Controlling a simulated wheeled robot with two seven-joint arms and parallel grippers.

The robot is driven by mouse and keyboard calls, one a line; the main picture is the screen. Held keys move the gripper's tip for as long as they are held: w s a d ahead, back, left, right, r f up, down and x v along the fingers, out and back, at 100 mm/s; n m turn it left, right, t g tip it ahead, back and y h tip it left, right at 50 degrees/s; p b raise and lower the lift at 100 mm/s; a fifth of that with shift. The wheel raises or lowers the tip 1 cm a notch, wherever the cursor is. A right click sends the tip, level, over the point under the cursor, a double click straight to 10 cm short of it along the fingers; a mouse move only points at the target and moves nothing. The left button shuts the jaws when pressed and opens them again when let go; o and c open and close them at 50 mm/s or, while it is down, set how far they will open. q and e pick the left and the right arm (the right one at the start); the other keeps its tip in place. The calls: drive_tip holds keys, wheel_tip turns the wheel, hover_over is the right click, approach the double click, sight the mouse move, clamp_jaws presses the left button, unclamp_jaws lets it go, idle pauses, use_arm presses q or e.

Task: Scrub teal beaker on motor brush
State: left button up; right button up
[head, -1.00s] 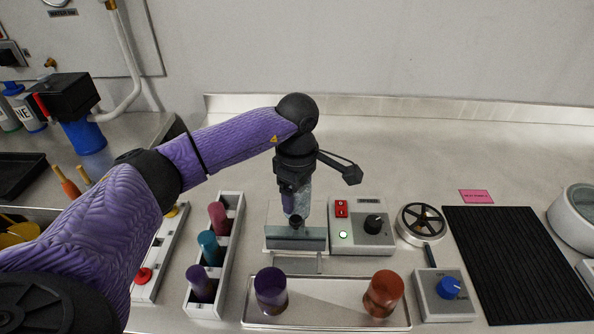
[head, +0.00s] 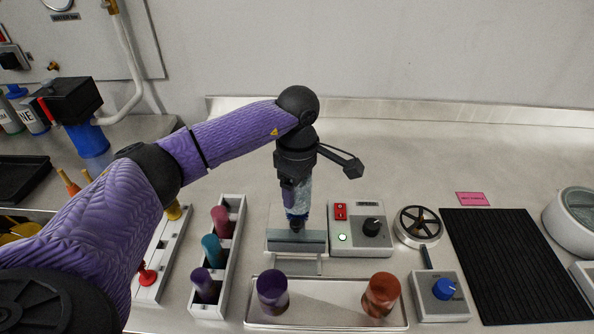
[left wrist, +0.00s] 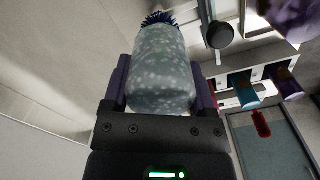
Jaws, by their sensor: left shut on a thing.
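My left gripper (head: 296,190) is shut on a pale teal beaker (left wrist: 162,70), speckled with white, and points down over the motor brush. The beaker also shows in the head view (head: 303,198), partly hidden by a finger. Blue brush bristles (head: 297,214) show just below the beaker's lower end. The bristles also stick out past the beaker's far end in the left wrist view (left wrist: 157,19); how far they reach inside is hidden. The brush's control box (head: 358,239) has a red switch, a lit green lamp and a black knob. My right gripper is not in view.
A metal tray (head: 330,314) in front holds a purple beaker (head: 272,291) and a red-brown beaker (head: 381,294). A white rack (head: 226,259) with coloured pieces stands left of the brush. A ribbed black mat (head: 514,262) lies at right. The back counter is clear.

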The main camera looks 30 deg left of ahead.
use_arm(q)
drive_tip(key=shift+r+p, duration=1.6)
drive_tip(key=shift+r, duration=0.75)
